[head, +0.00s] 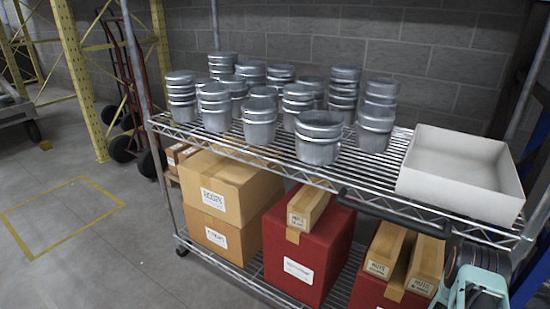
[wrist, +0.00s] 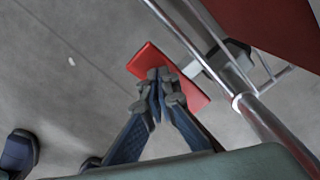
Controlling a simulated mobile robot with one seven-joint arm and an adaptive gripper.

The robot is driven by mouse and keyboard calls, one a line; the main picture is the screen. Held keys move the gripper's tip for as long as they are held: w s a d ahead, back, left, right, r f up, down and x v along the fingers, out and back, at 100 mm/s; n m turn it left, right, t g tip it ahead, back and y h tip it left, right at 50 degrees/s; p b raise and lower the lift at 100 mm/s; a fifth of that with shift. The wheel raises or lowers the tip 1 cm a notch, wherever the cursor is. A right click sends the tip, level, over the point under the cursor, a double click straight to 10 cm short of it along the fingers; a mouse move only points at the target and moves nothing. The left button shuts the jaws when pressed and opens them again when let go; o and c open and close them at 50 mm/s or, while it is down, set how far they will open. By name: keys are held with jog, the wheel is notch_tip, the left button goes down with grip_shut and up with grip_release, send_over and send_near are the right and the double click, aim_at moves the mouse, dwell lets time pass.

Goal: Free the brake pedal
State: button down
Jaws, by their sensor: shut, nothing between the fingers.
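In the wrist view, a flat red plate (wrist: 143,60), which looks like the brake pedal, lies beside a grey caster (wrist: 232,52) at the foot of a metal post. My gripper (wrist: 160,74) is shut and empty. Its fingertips overlap the middle of the red plate in the picture and hide part of it. I cannot tell whether they touch it or hover above. The pedal and my gripper's fingers do not show in the head view.
A wire shelf cart (head: 290,160) carries metal pots (head: 318,150) and a white open box (head: 462,200). Cardboard boxes (head: 208,255) and a red box (head: 308,225) sit on its lower shelf. A metal post (wrist: 268,130) runs close right of my fingers.

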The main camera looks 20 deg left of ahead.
jog(key=shift+f, duration=0.25)
dwell(0.4)
jog(key=shift+r+p, duration=2.15)
jog(key=shift+r, duration=1.4)
